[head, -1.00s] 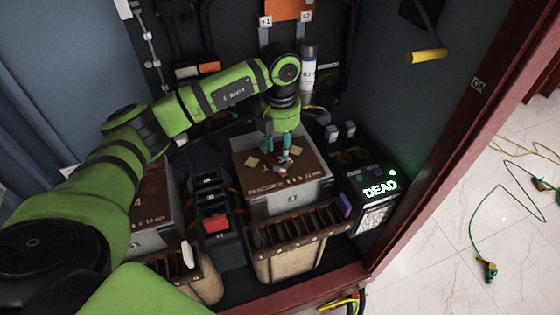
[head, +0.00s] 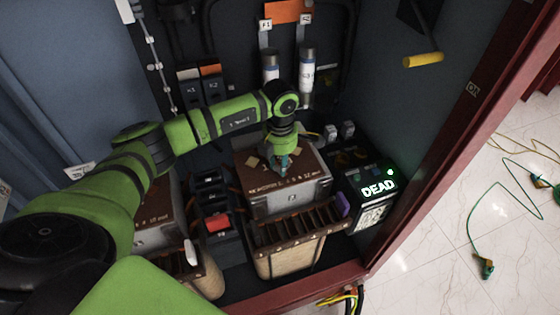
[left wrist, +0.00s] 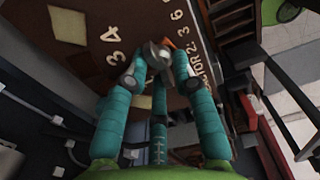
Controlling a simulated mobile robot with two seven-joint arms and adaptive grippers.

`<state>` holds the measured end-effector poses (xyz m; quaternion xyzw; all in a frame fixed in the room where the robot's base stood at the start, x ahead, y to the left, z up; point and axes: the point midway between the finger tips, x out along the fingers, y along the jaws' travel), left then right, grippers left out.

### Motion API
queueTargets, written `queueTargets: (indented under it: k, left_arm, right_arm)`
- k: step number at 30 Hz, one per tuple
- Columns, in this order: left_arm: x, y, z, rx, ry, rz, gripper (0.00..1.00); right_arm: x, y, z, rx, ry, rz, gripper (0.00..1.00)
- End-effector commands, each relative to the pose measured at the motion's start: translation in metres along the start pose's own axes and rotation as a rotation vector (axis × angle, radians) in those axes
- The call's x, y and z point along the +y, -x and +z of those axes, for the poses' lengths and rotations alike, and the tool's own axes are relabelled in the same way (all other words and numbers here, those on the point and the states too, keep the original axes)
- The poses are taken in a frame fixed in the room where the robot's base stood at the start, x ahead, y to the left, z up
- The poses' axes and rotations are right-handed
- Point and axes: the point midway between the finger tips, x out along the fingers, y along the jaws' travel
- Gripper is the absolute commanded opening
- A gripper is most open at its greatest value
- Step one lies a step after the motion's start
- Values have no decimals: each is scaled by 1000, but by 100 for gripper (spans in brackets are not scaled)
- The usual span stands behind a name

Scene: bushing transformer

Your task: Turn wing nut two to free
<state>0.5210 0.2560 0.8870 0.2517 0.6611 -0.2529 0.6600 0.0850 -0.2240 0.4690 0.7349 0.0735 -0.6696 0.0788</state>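My left gripper (head: 283,167) reaches down onto the brown lid (head: 312,165) of a grey-sided box. In the left wrist view its teal fingers (left wrist: 158,70) converge on either side of a small silvery metal part (left wrist: 156,53), which looks like a wing nut on the lid. The fingertips are very near it; I cannot tell whether they press on it. Printed numbers such as 3 and 4 (left wrist: 111,43) show on the lid beside it. In the head view the fingers hide the nut. My right gripper is not in view.
A black unit with a lit DEAD display (head: 378,188) stands right of the box. A slatted bin (head: 290,255) is in front, and a red switch (head: 217,223) is to the left. The red cabinet frame (head: 430,180) bounds the right side. A yellow handle (head: 423,60) juts from the wall.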

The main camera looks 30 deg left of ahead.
Motion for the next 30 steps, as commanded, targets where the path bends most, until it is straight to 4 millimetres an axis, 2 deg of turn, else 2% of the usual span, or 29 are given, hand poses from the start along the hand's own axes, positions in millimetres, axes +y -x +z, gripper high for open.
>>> queueTargets:
  k: [14, 20, 30]
  left_arm:
    - [2, 1, 0, -2, 71, 6, 0]
    - [2, 1, 0, -4, 204, 7, 0]
    - [1, 1, -1, -5, 521, 7, 0]
  right_arm:
    - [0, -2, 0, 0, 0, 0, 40]
    - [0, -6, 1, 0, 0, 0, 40]
    - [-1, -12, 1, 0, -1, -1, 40]
